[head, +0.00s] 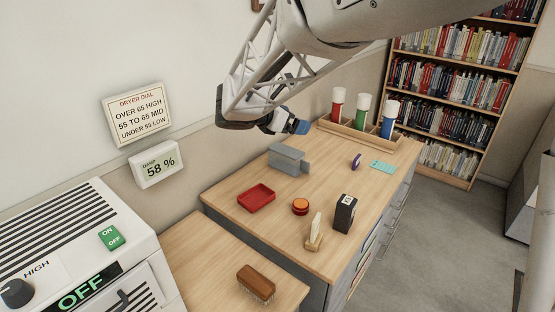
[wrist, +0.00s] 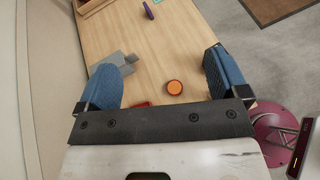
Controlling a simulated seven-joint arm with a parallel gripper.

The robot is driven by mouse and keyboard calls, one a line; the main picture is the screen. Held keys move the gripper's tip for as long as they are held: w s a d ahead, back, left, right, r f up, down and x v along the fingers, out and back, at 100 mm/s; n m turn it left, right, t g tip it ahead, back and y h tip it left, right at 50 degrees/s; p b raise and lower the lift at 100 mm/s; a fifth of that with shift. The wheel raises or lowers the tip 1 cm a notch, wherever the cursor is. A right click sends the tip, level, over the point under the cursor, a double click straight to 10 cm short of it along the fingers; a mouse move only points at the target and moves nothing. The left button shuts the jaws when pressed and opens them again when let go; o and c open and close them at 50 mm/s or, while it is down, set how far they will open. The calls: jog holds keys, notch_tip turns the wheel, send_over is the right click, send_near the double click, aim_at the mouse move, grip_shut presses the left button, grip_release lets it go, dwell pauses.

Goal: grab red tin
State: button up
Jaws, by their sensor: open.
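A small round red tin with an orange top (head: 300,206) stands on the wooden desk, to the right of a shallow red tray (head: 256,198). In the wrist view the tin (wrist: 175,87) shows between my fingers, nearer the right one, with bare desk around it. My gripper (head: 300,127) is above the back of the desk in the head view, with its blue fingertips showing. In the wrist view my gripper (wrist: 165,76) is wide open and empty. Only an edge of the red tray (wrist: 142,104) shows there.
A grey holder (head: 289,160) stands behind the tin. A rack (head: 353,132) with red, green and blue tubes is at the back. A brown brush (head: 256,283) lies at front.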

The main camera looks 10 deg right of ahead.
jog(key=w+a+n, duration=0.1)
send_near(299, 205)
jog(key=shift+w+d+f+t, duration=0.15)
jog(key=shift+w+d+f, duration=0.2)
jog(key=shift+d, duration=0.25)
jog(key=shift+w+d+f+t, duration=0.15)
jog(key=shift+w+d+f, duration=0.15)
jog(key=shift+d, duration=0.35)
jog(key=shift+d+f, duration=0.1)
jog(key=shift+x, duration=1.15)
jog(key=shift+x, duration=2.6)
jog(key=c, duration=1)
